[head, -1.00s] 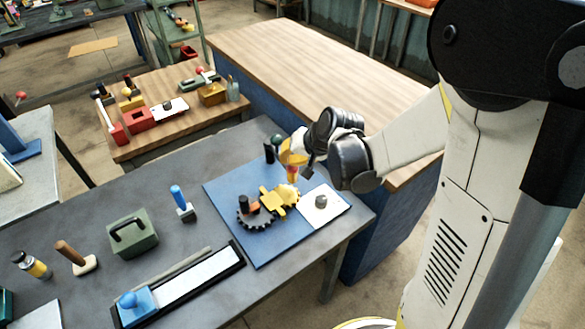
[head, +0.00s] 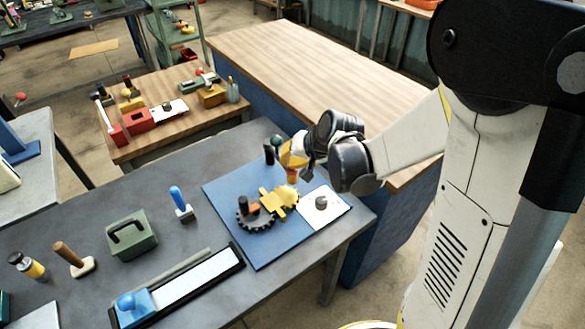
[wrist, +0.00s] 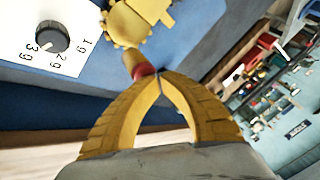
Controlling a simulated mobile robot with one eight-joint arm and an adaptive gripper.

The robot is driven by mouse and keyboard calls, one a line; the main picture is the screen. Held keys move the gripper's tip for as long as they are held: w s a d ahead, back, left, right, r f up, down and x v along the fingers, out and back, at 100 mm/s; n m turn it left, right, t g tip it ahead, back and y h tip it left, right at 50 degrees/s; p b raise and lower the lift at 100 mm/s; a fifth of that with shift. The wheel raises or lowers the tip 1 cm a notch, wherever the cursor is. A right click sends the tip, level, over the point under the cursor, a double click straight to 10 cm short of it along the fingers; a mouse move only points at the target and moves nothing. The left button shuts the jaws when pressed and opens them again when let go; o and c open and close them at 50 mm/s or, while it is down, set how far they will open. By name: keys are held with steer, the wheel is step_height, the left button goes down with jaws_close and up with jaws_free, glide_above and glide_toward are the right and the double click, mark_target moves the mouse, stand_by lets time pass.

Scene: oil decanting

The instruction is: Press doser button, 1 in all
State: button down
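The doser sits on a blue board (head: 225,195) on the grey table. It has a yellow gear (head: 287,195), a dark gear (head: 258,222) and a grey dial knob (head: 321,203) on a white card. A small post with a red top (head: 292,179), which looks like the button, stands behind the yellow gear. In the wrist view the red top (wrist: 144,72) lies right at my fingertips, over an ochre body. My gripper (wrist: 159,74) has its yellow fingertips together with nothing between them. Whether they touch the red top I cannot tell. The gripper hides part of it in the head view.
The dial card (wrist: 62,38) reads 1g, 2g, 3g. A black post (head: 269,154) and a green ball (head: 277,141) stand just left of my gripper. A green box (head: 132,238) and a blue-handled tool (head: 181,205) are farther left. A wooden counter (head: 320,80) is behind.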

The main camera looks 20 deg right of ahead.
steer(key=shift+f, duration=0.15)
stand_by(0.3)
steer(key=shift+r+p, duration=0.65)
steer(key=shift+r, duration=0.3)
step_height(320, 180, up, 5)
steer(key=p, duration=0.4)
stand_by(0.4)
steer(key=s+r+n+h+b, duration=0.1)
steer(key=s+n+b, duration=0.1)
steer(key=s, duration=0.8)
steer(key=s+r+n+h+b, duration=0.2)
steer(key=s+b, duration=0.3)
steer(key=s, duration=0.6)
steer(key=shift+d+r, duration=0.15)
steer(key=shift+d, duration=0.2)
